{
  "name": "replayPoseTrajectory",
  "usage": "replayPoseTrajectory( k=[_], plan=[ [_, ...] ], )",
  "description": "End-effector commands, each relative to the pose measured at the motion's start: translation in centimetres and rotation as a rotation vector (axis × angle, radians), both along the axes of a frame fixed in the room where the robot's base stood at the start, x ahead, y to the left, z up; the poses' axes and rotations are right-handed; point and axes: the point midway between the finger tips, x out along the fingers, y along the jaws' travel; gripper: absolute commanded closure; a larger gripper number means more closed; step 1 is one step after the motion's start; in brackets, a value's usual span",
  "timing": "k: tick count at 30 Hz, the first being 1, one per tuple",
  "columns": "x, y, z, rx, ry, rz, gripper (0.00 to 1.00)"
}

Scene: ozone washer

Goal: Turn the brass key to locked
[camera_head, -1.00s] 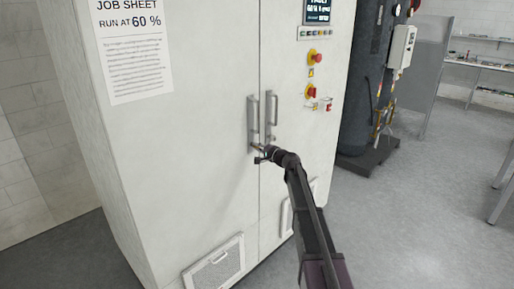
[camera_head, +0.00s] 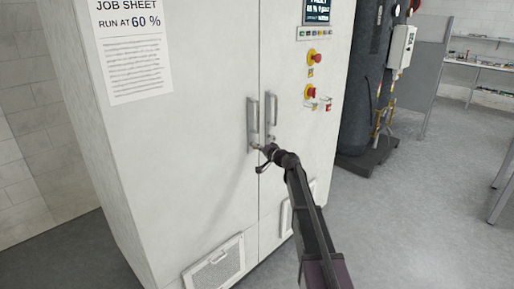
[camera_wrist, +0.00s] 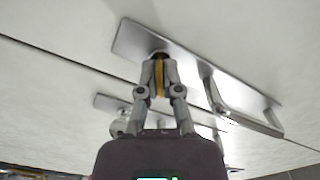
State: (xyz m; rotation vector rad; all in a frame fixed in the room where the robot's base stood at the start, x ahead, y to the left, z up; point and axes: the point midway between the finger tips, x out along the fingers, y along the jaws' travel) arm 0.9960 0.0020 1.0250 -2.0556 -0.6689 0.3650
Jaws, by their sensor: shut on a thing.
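The brass key (camera_wrist: 158,74) shows as a thin yellow strip between the fingers of my gripper (camera_wrist: 159,66) in the wrist view. My gripper is shut on it, close against the metal handle plate (camera_wrist: 130,42) of the cabinet's left door. The lock itself is hidden behind the fingertips. In the head view my gripper (camera_head: 262,149) is at the lower end of the left door handle (camera_head: 253,118); the key is too small to make out there.
The white cabinet (camera_head: 190,150) has a second handle (camera_head: 271,112) just to the right. Red and yellow switches (camera_head: 311,92) and a small display (camera_head: 317,10) are on the right door. A dark tank (camera_head: 362,80) stands to the right. The floor (camera_head: 420,220) at right is clear.

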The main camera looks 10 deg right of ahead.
Motion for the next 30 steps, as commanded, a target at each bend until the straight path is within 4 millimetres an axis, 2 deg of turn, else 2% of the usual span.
replayPoseTrajectory(
  k=[21,30],
  plan=[
    [-0.04,0.04,-0.05,-0.550,-0.399,0.002,1.00],
    [-0.05,-0.02,-0.07,-0.733,-0.532,0.002,1.00]
  ],
)
